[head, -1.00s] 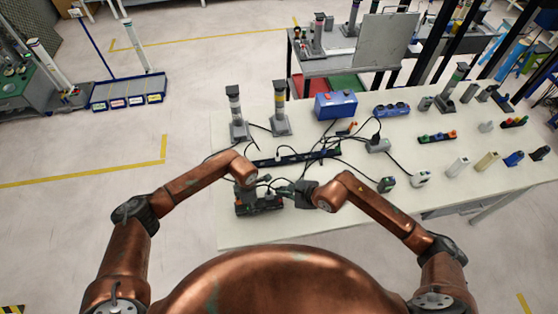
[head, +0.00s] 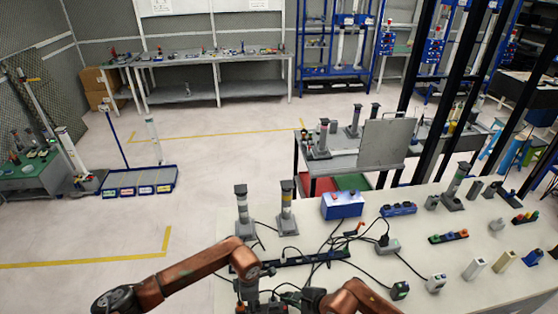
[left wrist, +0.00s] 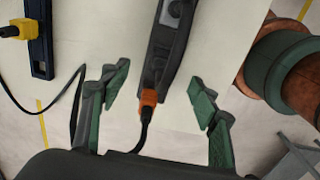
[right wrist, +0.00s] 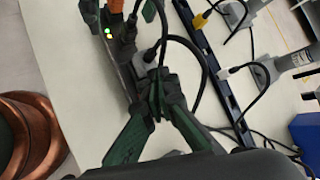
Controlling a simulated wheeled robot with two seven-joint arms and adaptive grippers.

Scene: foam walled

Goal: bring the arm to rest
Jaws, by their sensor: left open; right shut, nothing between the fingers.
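My left gripper (head: 250,288) is low in the head view, its arm coming in from the left. In the left wrist view its fingers (left wrist: 160,92) are spread on either side of a black power strip (left wrist: 168,45) with an orange plug (left wrist: 148,100), touching neither. My right gripper (head: 308,298) is at the bottom edge of the head view, partly cut off. In the right wrist view its fingertips (right wrist: 157,95) are together and empty, close beside a grey plug (right wrist: 146,62) in a strip; whether they touch it I cannot tell.
A long dark power strip (head: 292,259) with loose black cables lies just beyond the grippers on the white table (head: 455,278). Several small devices fill the table's right side.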

